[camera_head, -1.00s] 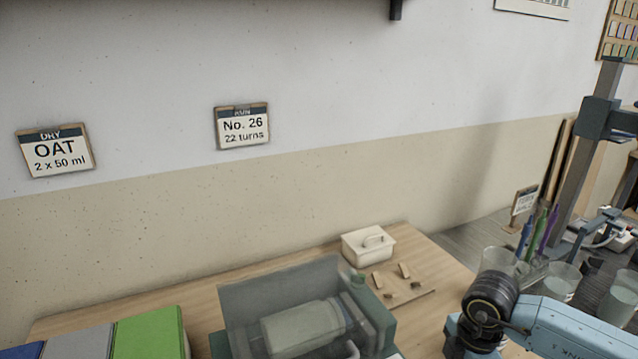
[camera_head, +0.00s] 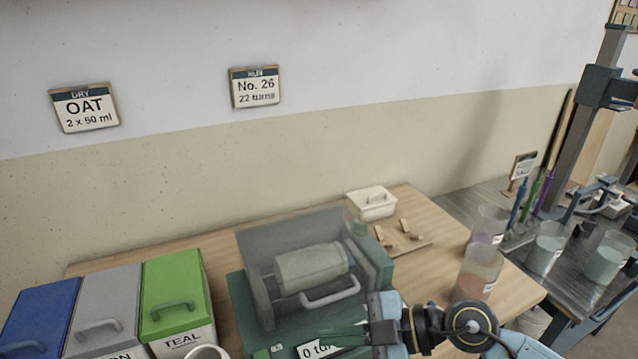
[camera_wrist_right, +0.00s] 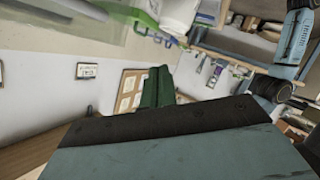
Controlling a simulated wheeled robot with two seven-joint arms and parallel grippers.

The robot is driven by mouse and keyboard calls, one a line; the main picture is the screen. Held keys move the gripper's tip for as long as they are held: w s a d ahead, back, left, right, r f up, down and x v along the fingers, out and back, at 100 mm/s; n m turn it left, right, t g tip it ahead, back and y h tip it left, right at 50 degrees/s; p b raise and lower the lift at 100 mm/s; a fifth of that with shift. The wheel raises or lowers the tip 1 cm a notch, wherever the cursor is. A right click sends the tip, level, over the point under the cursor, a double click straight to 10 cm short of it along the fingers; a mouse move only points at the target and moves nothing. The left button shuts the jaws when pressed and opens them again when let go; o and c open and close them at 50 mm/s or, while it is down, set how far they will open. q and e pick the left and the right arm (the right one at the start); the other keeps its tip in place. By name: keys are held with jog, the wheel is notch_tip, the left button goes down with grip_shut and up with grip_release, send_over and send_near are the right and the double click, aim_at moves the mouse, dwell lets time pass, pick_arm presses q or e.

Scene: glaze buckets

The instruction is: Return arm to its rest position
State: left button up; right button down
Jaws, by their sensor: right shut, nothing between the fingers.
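My right gripper (camera_head: 335,338) reaches in from the lower right in the head view, in front of the mill machine. Its green fingers are together with nothing between them, and they partly cover a counter label (camera_head: 312,350). In the right wrist view the shut fingers (camera_wrist_right: 157,88) point out over the room, with no object at their tips. My right arm bends through a dark wrist joint beside the gripper. My left gripper does not show.
The mill (camera_head: 262,310), with a jar inside its clear guard, stands on the wooden table. Lidded blue (camera_head: 40,305), grey (camera_head: 105,300) and green (camera_head: 172,285) bins stand left. A pinkish container (camera_head: 478,272) and glaze buckets (camera_head: 546,248) stand right. A white lidded box (camera_head: 371,203) sits behind.

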notch_tip(320, 180, up, 8)
jog(key=w+a+m+t+y, duration=0.1)
jog(key=m+t+y, duration=0.2)
jog(key=t+y, duration=0.15)
jog(key=w+d+r+m+t+h, duration=0.35)
jog(key=d+m+t+h, duration=0.35)
jog(key=m+t, duration=0.4)
jog(key=s+d+f+m+g+h, duration=0.3)
jog(key=d+f+m+h, duration=0.5)
jog(key=d+f+h, duration=0.4)
jog(key=s+d+f+g, duration=0.1)
jog(key=s+f+g, duration=0.45)
jog(key=s, duration=0.35)
jog(key=s+f+g, duration=0.5)
jog(key=s+f, duration=0.2)
jog(key=s, duration=0.1)
notch_tip(320, 180, down, 25)
jog(key=s+n+g, duration=0.1)
jog(key=s+g, duration=0.1)
jog(key=s, duration=0.1)
jog(key=s+d+f+g, duration=0.1)
jog(key=s+d+f, duration=0.2)
jog(key=s+f, duration=1.1)
jog(key=shift+s+f, duration=0.25)
jog(key=shift+s, duration=0.9)
